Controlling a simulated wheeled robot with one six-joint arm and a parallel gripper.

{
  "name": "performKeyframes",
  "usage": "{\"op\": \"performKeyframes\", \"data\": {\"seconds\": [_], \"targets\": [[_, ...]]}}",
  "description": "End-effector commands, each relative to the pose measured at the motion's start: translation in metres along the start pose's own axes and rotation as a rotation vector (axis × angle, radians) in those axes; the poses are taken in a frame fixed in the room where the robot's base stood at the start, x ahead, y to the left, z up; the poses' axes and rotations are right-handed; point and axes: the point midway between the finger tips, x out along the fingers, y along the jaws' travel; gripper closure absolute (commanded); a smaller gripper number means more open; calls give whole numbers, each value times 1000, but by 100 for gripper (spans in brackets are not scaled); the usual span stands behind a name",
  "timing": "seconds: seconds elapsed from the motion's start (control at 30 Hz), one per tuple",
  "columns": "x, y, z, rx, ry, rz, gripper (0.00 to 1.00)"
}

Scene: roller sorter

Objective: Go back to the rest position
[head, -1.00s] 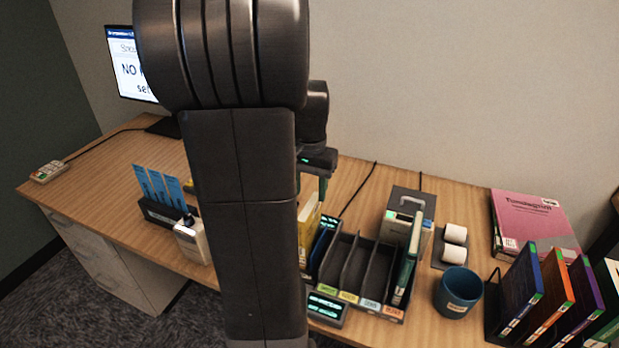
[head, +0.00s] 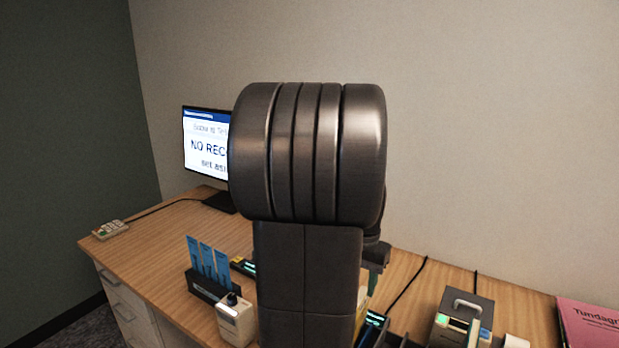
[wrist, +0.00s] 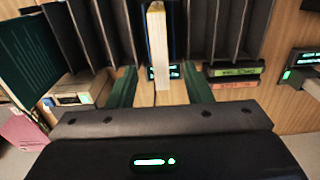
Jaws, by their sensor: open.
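My gripper (wrist: 158,72) is open in the wrist view, with its two green fingers apart. The cream edge of a book (wrist: 157,40) shows between the fingers, with gaps on both sides. It stands upright among dark dividers (wrist: 90,35); I cannot tell how far it reaches between the fingers. In the head view my own arm fills the middle and hides most of the gripper and the sorter.
A monitor (head: 205,150) stands at the back left of the desk (head: 150,240). A holder with blue cards (head: 208,262), a white bottle-like device (head: 235,320), a grey machine (head: 465,315) and a pink book (head: 590,325) are on the desk. A dark green book (wrist: 30,60) is at left in the wrist view.

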Motion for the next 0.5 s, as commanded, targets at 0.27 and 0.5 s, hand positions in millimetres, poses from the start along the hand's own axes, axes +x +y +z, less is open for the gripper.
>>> {"op": "performKeyframes", "data": {"seconds": [0.27,0.5], "targets": [[57,0,1,0,-6,3,55],[100,1,1,0,-4,2,55]]}}
